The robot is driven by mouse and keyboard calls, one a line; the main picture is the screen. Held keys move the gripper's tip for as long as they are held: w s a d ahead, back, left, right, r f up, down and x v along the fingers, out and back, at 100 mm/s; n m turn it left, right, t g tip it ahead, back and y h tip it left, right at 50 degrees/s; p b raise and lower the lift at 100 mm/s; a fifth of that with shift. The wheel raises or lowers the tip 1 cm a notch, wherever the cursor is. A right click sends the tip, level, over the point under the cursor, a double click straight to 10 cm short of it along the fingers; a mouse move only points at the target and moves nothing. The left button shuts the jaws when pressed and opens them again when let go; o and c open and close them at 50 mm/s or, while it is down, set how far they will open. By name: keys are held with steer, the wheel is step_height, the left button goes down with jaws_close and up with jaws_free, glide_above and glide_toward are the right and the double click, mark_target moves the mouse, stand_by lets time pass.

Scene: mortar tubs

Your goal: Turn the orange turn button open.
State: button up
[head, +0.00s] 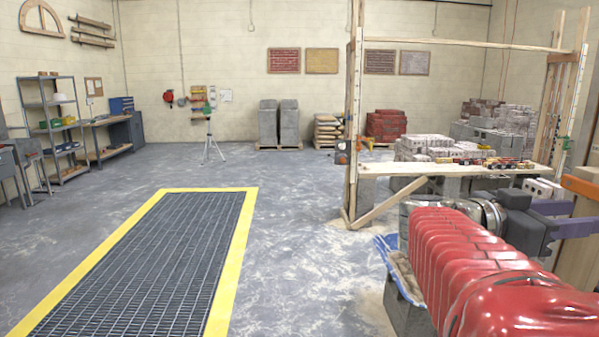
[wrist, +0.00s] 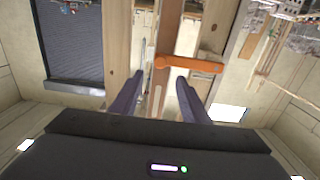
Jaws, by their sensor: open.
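The orange turn button (wrist: 192,65) shows in the wrist view as a bar lying nearly level, with a rounded end at left. It reaches from a brown wooden strip (wrist: 169,32) over the paler wood to its right. Part of an orange bar, seemingly the same button (head: 581,188), shows at the right edge of the head view, cut off by the frame. My gripper (wrist: 159,77) is open, its two purple fingers apart and empty. The fingertips are just below the button in the wrist picture; I cannot tell whether they touch it. My gripper (head: 574,217) also shows in the head view.
A wooden cabinet or post (head: 574,262) stands below the gripper. A timber frame with a plank shelf (head: 450,169) holding small items stands left of the gripper. A yellow-edged floor grating (head: 150,262) lies at left.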

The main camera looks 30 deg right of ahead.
steer(key=x, duration=0.9)
steer(key=shift+s+d, duration=0.2)
steer(key=shift+d, duration=0.15)
steer(key=shift+c, duration=0.6)
jaws_close()
steer(key=shift+d, duration=0.1)
